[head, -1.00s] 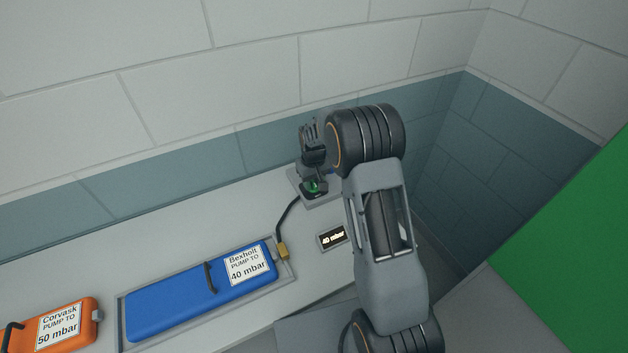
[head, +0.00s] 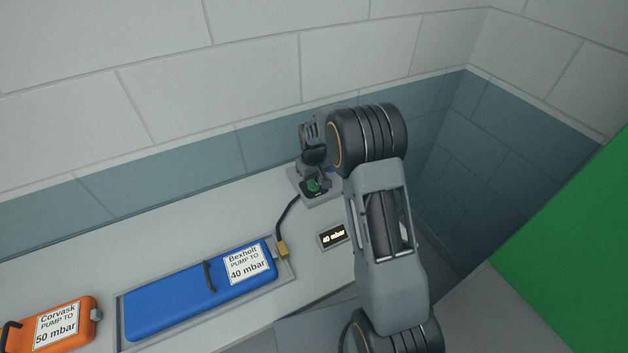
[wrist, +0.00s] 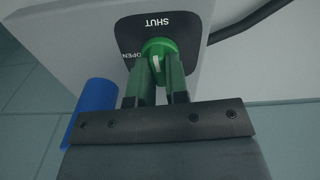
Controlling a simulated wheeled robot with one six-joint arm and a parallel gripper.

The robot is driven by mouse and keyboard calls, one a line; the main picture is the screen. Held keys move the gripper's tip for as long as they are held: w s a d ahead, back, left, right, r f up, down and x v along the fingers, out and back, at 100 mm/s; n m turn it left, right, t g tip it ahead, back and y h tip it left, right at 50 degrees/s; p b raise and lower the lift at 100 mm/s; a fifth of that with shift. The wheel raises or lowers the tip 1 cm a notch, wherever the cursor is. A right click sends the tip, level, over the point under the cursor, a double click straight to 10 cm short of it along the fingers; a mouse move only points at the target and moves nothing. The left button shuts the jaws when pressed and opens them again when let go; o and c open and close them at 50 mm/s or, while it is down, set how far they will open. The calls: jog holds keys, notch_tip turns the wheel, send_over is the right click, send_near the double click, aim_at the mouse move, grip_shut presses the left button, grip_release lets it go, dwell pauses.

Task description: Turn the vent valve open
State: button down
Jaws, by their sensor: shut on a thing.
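The vent valve is a green knob (wrist: 160,48) on a black plate (wrist: 185,28) marked SHUT and OPEN, in the wrist view. A small display (head: 332,236) reads 40 mbar.
A blue case (head: 180,300) labelled Bexholt, pump to 40 mbar, lies in a recess left of the valve. A black hose (head: 285,218) with a brass fitting joins it to the valve block. An orange case (head: 75,318) lies further left. A tiled wall (head: 200,195) stands close behind.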

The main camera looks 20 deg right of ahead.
jog(key=n+b, duration=0.2)
jog(key=n, duration=0.2)
jog(key=shift+f, duration=0.1)
jog(key=n+b, duration=0.2)
jog(key=n, duration=0.2)
jog(key=shift+n, duration=0.4)
jog(key=n+b, duration=0.1)
jog(key=n, duration=0.3)
jog(key=shift+n+b, duration=0.4)
jog(key=shift+n, duration=1.7)
jog(key=c, duration=1.1)
grip_release()
notch_tip(320, 180, up, 14)
jog(key=shift+r+b, duration=0.1)
jog(key=shift+b, duration=0.45)
